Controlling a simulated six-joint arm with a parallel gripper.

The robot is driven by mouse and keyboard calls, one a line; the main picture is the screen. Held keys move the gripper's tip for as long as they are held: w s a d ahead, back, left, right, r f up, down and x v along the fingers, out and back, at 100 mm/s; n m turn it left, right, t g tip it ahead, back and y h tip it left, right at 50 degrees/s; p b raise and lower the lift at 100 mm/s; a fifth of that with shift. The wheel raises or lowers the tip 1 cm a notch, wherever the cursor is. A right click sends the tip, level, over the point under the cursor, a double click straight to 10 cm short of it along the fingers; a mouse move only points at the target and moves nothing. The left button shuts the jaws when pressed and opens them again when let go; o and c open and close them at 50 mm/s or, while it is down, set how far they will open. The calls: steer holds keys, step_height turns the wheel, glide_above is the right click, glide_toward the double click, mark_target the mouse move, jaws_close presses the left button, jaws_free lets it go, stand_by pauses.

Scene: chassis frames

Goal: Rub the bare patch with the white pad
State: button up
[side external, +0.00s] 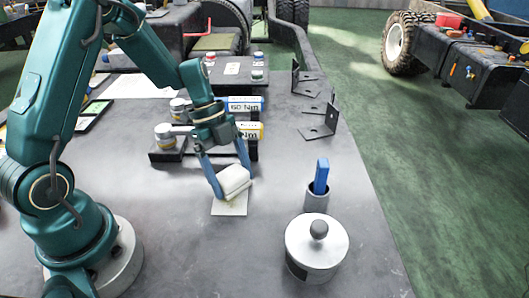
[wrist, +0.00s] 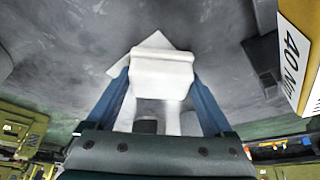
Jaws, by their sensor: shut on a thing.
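The white pad (side external: 234,179) is a small block, held tilted between the blue fingers of my gripper (side external: 233,185). My gripper is shut on it, with one finger on each side. A pale square sheet (side external: 229,208) lies flat on the bench directly below the pad, partly hidden by it. I cannot tell whether pad and sheet touch. In the wrist view the pad (wrist: 162,66) covers much of the sheet (wrist: 120,69), whose corners show behind it. I cannot make out a bare patch for certain.
A round grey lidded pot (side external: 317,250) and a cup (side external: 317,198) with a blue-handled tool stand to the right. Torque tools marked 60 Nm (side external: 245,104) and 40 Nm (wrist: 294,55) sit in a black rack. Black brackets (side external: 318,120) lie behind. Bench is clear in front.

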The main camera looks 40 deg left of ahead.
mark_target(234, 168)
steer(key=shift+s+d, duration=2.2)
steer(key=shift+d, duration=0.1)
steer(key=shift+w+a, duration=2.8)
steer(key=shift+a, duration=0.15)
step_height(234, 168, up, 2)
steer(key=shift+w+a+r, duration=0.1)
steer(key=shift+r, duration=3)
